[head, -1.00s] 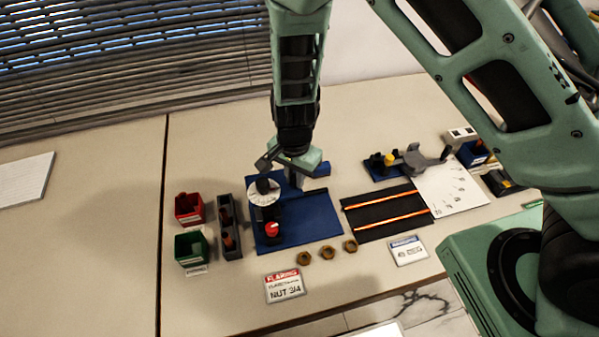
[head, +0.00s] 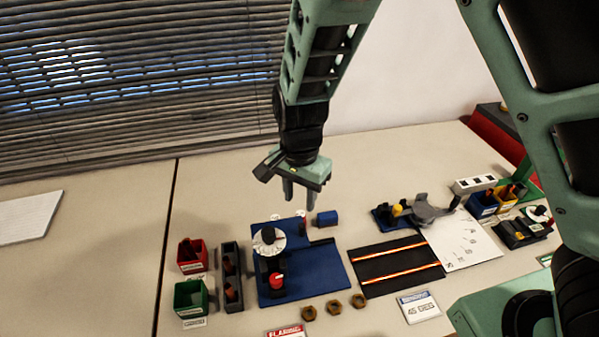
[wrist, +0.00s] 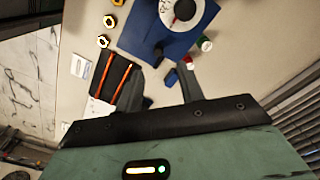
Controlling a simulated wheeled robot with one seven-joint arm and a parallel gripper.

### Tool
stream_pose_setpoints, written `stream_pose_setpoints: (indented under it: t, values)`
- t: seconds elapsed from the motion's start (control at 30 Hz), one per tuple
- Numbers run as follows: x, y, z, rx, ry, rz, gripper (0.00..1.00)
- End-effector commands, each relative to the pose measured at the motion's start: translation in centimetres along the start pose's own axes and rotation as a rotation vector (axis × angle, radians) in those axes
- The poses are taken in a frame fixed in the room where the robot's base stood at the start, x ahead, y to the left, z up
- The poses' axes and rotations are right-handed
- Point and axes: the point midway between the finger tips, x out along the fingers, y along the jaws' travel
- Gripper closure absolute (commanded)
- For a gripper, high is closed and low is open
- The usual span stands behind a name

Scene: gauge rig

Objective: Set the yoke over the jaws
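A blue base plate (head: 325,275) lies on the table and carries a fixture. At its left a white disc with a black knob (head: 268,238) stands behind a dark part topped by a red knob (head: 276,279). A small dark post (head: 302,228) and a blue block (head: 327,218) stand at the plate's back right. I cannot tell which of these parts are the yoke and the jaws. My gripper (head: 300,200) hangs above and behind the plate's back edge, its fingers apart and empty.
Red (head: 192,255) and green (head: 190,298) bins and a dark rack (head: 231,277) stand left of the plate. Several brass nuts (head: 333,307) lie in front. A black mat with orange strips (head: 395,267), a white sheet (head: 465,245) and a grey bending tool (head: 432,208) are right.

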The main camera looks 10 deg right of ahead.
Motion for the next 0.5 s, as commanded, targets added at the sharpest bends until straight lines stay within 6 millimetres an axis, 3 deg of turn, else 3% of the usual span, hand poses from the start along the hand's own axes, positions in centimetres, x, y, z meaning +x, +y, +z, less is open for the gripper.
stream_pose_setpoints:
  t: [0.2, 0.5]
  values:
    - [-4.4, -0.1, 0.0, -0.002, 0.0, -0.005, 0.62]
    - [-6.7, 0.0, 0.0, 0.0, 0.0, -0.001, 0.62]
